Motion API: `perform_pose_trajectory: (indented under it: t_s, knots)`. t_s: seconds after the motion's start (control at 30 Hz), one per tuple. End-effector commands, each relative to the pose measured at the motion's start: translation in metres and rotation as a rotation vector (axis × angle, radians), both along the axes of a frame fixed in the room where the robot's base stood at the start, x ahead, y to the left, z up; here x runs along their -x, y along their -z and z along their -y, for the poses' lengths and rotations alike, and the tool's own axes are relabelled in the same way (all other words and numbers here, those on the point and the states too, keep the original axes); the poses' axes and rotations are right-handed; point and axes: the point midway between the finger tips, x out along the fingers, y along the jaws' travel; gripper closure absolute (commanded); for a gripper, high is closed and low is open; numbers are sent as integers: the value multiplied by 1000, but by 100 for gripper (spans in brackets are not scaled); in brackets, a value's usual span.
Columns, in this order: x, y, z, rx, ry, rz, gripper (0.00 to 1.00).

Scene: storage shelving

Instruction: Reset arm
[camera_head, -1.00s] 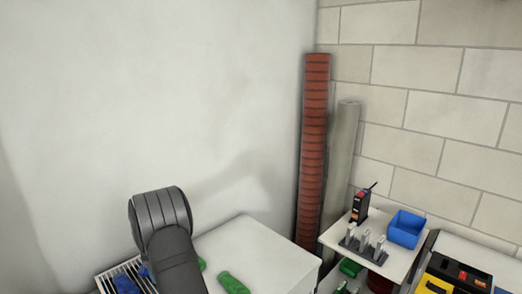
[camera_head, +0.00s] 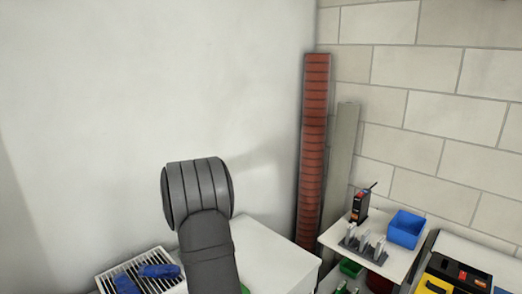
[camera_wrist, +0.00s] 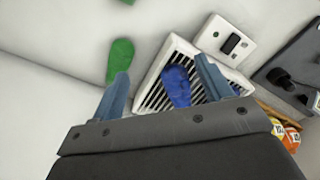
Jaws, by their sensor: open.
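My gripper (camera_wrist: 160,90) shows in the wrist view, its two blue-grey fingers spread apart with nothing held between them. Behind the fingers a blue object (camera_wrist: 177,86) lies on a white slatted tray (camera_wrist: 171,44). A green object (camera_wrist: 120,60) lies on the white surface beside the left finger. In the head view my dark grey arm covers part of the white top, and my fingers are out of sight. Blue objects (camera_head: 158,271) lie on the slatted tray (camera_head: 104,276) at lower left.
A white cabinet top (camera_head: 275,262) lies right of my arm. A red ribbed column (camera_head: 313,150) and a grey one (camera_head: 342,170) stand in the corner. A small shelf (camera_head: 385,258) holds a blue bin (camera_head: 405,229) and a black-red device (camera_head: 360,206). The wall area above is clear.

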Motion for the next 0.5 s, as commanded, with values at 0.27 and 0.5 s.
perform_pose_trajectory:
  t_s: [0.27,0.5]
  knots:
    - [-17,15,53,1,119,-2,28]
    - [-28,27,99,1,219,-2,28]
